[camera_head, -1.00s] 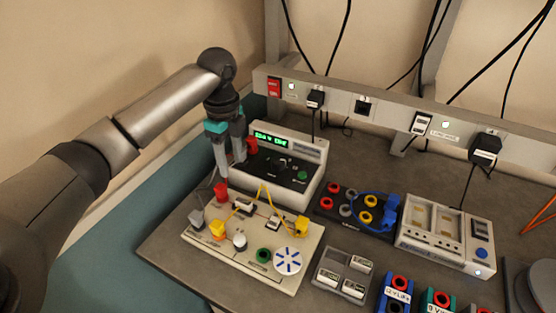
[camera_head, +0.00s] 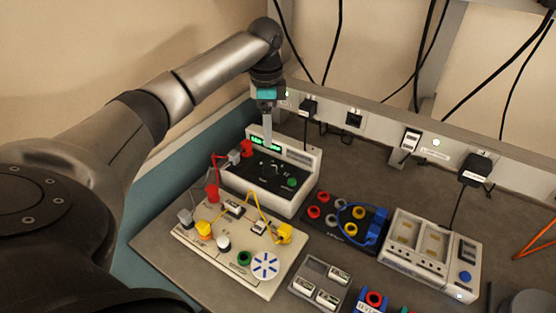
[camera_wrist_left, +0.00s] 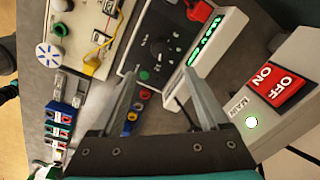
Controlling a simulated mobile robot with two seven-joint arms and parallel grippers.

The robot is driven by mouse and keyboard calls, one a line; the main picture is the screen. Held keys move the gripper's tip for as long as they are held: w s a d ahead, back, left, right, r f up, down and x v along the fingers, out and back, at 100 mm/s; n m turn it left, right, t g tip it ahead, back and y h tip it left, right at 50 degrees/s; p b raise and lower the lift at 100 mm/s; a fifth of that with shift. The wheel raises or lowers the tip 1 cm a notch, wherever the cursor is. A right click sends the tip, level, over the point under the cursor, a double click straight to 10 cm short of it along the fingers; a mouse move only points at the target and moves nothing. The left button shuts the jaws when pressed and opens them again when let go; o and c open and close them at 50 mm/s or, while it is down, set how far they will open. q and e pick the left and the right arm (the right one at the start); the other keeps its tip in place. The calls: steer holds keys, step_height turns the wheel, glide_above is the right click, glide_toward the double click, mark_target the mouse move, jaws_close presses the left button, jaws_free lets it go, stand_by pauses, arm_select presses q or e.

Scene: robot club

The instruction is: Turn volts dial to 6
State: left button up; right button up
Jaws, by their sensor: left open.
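The bench power supply (camera_head: 302,174) is a pale box with a black front panel and a green lit display (camera_head: 264,143). In the left wrist view its panel shows a black dial (camera_wrist_left: 160,47) with marks around it, a smaller black knob and a green socket (camera_wrist_left: 144,75). The labels are too small to read. My left gripper (camera_head: 267,142) points down above the supply and hides part of its display. In the left wrist view my left gripper (camera_wrist_left: 161,78) has its fingers apart with nothing between them, short of the dial.
A circuit board (camera_head: 207,258) with wires lies in front of the supply. A red plug (camera_head: 247,148) stands at the supply's left. To the right are a socket block (camera_head: 324,228) and a charger (camera_head: 405,262). A power rail (camera_head: 380,133) runs behind.

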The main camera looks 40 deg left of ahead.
mark_target(269, 165)
arm_select(q)
steer(key=f, duration=0.8)
steer(key=f+b, duration=0.1)
steer(key=f, duration=0.3)
steer(key=shift+w+a+f, duration=0.2)
steer(key=shift+w+f, duration=0.1)
jaws_close()
